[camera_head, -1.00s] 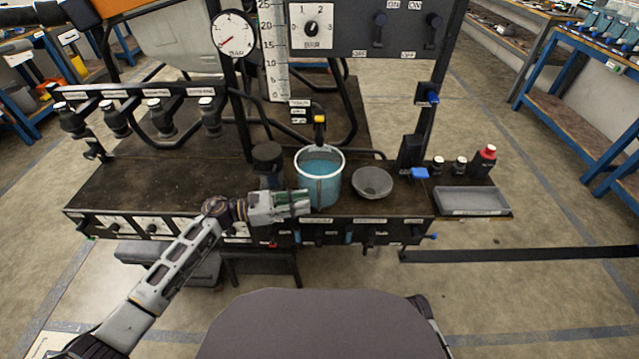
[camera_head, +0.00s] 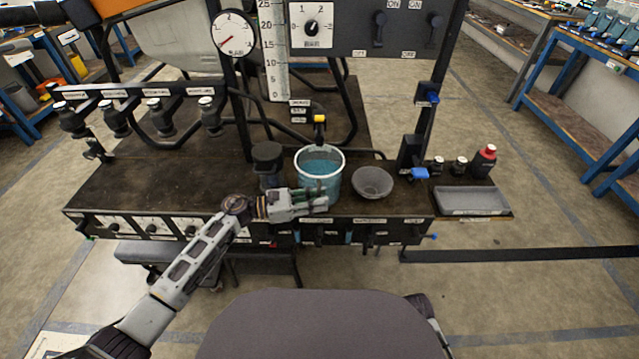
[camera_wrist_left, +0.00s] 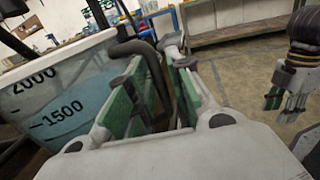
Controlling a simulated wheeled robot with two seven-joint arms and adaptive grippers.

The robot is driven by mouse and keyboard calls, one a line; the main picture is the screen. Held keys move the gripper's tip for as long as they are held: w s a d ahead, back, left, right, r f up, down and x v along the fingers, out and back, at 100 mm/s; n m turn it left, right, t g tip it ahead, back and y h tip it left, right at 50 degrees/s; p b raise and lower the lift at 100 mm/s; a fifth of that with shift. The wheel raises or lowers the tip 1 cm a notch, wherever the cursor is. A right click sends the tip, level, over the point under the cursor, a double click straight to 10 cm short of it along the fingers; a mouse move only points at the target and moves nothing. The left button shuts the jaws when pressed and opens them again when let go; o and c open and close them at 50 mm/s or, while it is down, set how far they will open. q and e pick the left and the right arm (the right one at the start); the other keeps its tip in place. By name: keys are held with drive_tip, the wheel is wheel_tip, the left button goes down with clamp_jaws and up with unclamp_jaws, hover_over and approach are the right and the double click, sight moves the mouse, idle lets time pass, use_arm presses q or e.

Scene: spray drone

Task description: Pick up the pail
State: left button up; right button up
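The pail (camera_head: 320,182) is a pale, see-through vessel with a white rim and blue liquid, standing upright on the dark bench. In the left wrist view the pail (camera_wrist_left: 62,88) fills the left side, with marks 2000 and 1500. My left gripper (camera_head: 324,202) is at the pail's near side. In the left wrist view its green-padded fingers (camera_wrist_left: 155,95) stand apart on either side of the pail's dark handle (camera_wrist_left: 153,68); I see no clear grip. My right gripper (camera_wrist_left: 281,100) shows at the right of that view, fingers pointing down; their gap is unclear.
A grey bowl (camera_head: 372,183) stands close to the right of the pail, and a dark lidded jar (camera_head: 268,165) close to its left. A yellow-topped tap (camera_head: 319,125) is behind it. A grey tray (camera_head: 471,201) is at the bench's right end. The left bench top is clear.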

use_arm(q)
drive_tip(key=shift+d, duration=0.25)
drive_tip(key=shift+c, duration=0.5)
clamp_jaws()
drive_tip(key=shift+w+r, duration=0.1)
drive_tip(key=shift+r, duration=0.1)
